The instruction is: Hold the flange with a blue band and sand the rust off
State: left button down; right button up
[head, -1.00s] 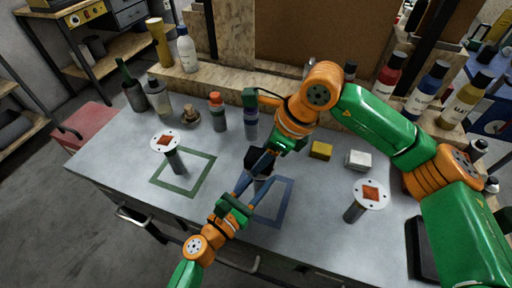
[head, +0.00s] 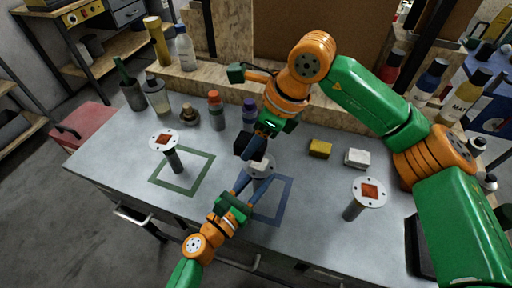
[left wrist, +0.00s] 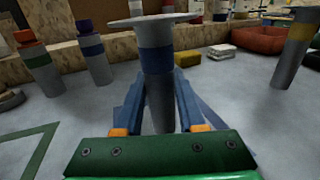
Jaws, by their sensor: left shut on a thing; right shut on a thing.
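My left gripper (head: 243,186) is shut on the stem of the blue-band flange (left wrist: 155,62), which stands upright between its fingers. The flange's pale disc (head: 263,168) shows in the head view, partly covered by my right arm's tool; no orange rust shows on the visible part. My right gripper (head: 256,139) is shut on a dark block (head: 242,144), just behind and left of the disc; I cannot tell whether they touch. Two other flanges, the left one (head: 164,142) and the right one (head: 369,193), stand on the table with orange rust patches on their discs.
A green square outline (head: 208,170) and a blue one (head: 284,204) mark the grey table. A yellow block (head: 320,148) and a white block (head: 357,158) lie behind, right of centre. Several bottles stand along the back. The table's front left is clear.

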jog(key=shift+r, duration=2.3)
pick_arm(q)
jog(key=shift+c, duration=2.1)
grip_release()
jog(key=v, duration=1.2)
jog(key=shift+s, duration=0.1)
